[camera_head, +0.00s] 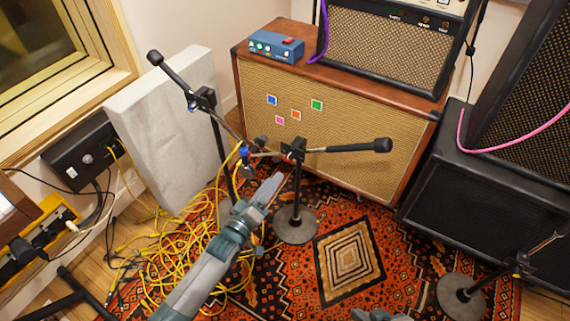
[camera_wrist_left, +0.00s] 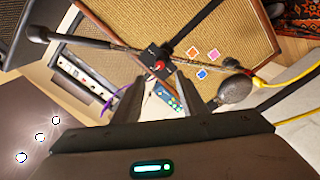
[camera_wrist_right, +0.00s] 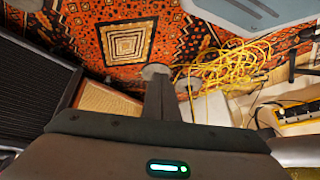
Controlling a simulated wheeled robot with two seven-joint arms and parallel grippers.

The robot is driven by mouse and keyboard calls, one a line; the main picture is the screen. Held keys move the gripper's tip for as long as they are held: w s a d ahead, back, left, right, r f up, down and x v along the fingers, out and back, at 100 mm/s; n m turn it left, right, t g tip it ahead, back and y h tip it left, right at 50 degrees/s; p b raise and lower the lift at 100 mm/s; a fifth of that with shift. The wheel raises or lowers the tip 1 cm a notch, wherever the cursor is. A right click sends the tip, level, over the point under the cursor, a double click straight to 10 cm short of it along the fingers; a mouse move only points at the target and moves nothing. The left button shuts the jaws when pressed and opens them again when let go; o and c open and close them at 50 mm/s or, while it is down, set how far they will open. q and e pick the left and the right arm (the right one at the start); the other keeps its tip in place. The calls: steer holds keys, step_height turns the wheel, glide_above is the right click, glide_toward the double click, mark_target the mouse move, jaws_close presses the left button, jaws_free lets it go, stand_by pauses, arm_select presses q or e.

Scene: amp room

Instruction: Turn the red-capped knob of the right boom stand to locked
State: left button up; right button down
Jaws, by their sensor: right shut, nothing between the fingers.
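The red-capped knob (camera_head: 290,153) sits on the black clutch of the middle boom stand (camera_head: 295,187), in front of the brown speaker cabinet. Its boom runs nearly level to a black end (camera_head: 382,145) at the right. My left gripper (camera_head: 275,185) is just below and left of the knob in the head view. In the left wrist view, the red cap (camera_wrist_left: 159,65) shows just beyond the open, empty fingers (camera_wrist_left: 158,92), apart from them. My right gripper (camera_wrist_right: 160,97) is shut and empty, over the rug. Whether the knob is locked cannot be told.
Another boom stand (camera_head: 220,135) rises at the left, and a third stand (camera_head: 460,297) stands at the lower right. Yellow cables (camera_head: 185,255) tangle on the floor at left. The speaker cabinet (camera_head: 370,175) is close behind. The patterned rug (camera_head: 395,250) is mostly clear.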

mark_target(288, 159)
arm_select(q)
steer(key=b+x, duration=0.1)
steer(key=x, duration=0.8)
steer(key=shift+c, duration=0.3)
jaws_close()
